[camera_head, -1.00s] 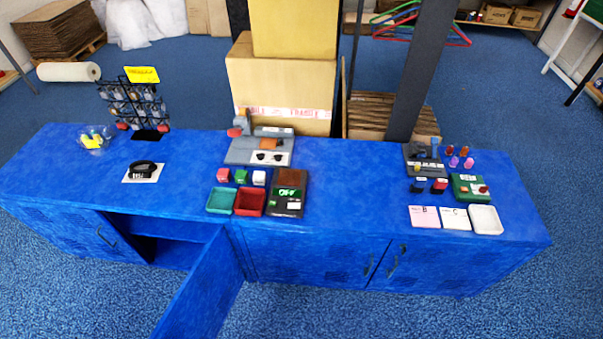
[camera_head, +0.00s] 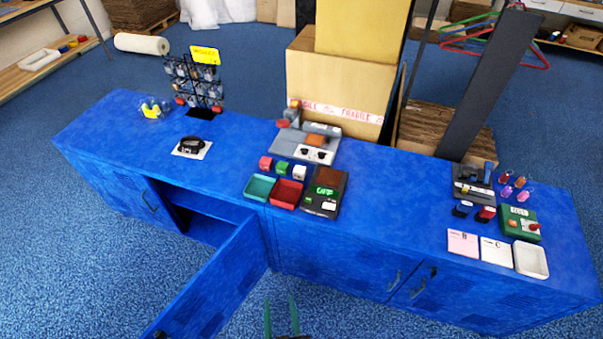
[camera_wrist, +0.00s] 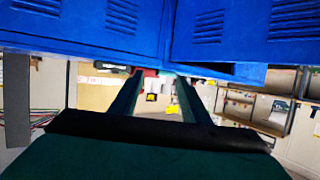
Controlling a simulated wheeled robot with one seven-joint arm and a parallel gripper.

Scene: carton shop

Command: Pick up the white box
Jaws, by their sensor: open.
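A small white box (camera_head: 299,172) stands on the blue counter (camera_head: 400,215), at the right end of a row with a red box (camera_head: 266,163) and a green box (camera_head: 282,168). My gripper (camera_head: 281,315) shows at the bottom of the head view, in front of the counter and well apart from the white box. Its two fingers are spread with nothing between them. In the wrist view my gripper (camera_wrist: 157,95) is also open and empty, with blue cabinet fronts above it. The white box does not show in the wrist view.
A green tray (camera_head: 260,187) and a red tray (camera_head: 287,193) lie in front of the boxes, beside a dark device (camera_head: 324,193). A grey machine (camera_head: 305,141) stands behind. An open cabinet door (camera_head: 215,285) juts out left of my gripper.

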